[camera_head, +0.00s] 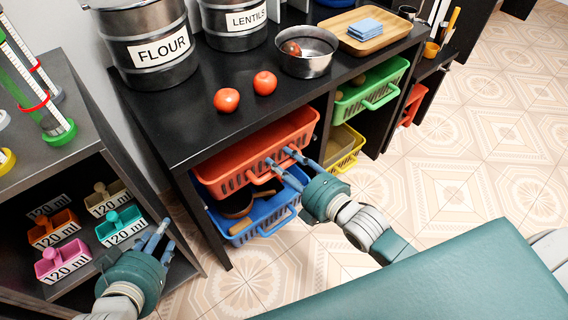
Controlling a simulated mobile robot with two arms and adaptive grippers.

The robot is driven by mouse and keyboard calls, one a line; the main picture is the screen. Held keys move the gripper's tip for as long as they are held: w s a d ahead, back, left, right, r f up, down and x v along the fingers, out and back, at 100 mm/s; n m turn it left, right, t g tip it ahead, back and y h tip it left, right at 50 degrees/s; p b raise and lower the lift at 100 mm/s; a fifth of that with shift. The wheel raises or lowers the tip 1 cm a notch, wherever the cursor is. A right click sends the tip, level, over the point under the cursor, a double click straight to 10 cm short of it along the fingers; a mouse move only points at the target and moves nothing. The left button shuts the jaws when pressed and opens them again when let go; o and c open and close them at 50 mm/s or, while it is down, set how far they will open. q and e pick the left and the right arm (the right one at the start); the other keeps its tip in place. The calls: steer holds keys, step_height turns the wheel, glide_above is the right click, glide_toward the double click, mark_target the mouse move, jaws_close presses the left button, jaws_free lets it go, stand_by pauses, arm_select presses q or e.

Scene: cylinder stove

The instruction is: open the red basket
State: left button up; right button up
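The red basket (228,166) sits in the upper slot under the black counter, with its front and part of its inside showing past the counter edge. My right gripper (279,156) is at the front of this basket, by its handle, with its fingers apart. I cannot tell whether the fingers touch the handle, as they partly hide it. My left gripper (158,236) is open and empty at the lower left, in front of the shelf with the measuring cups.
A blue basket (262,216) holding a brown item is right below the red one. Green (372,90) and yellow (350,158) baskets are to the right. Two tomatoes (227,100), a metal bowl (306,62) and a flour canister (150,50) stand on the counter. Tiled floor is clear at right.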

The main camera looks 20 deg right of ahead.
jaws_close()
arm_select(q)
steer(key=shift+s, duration=0.1)
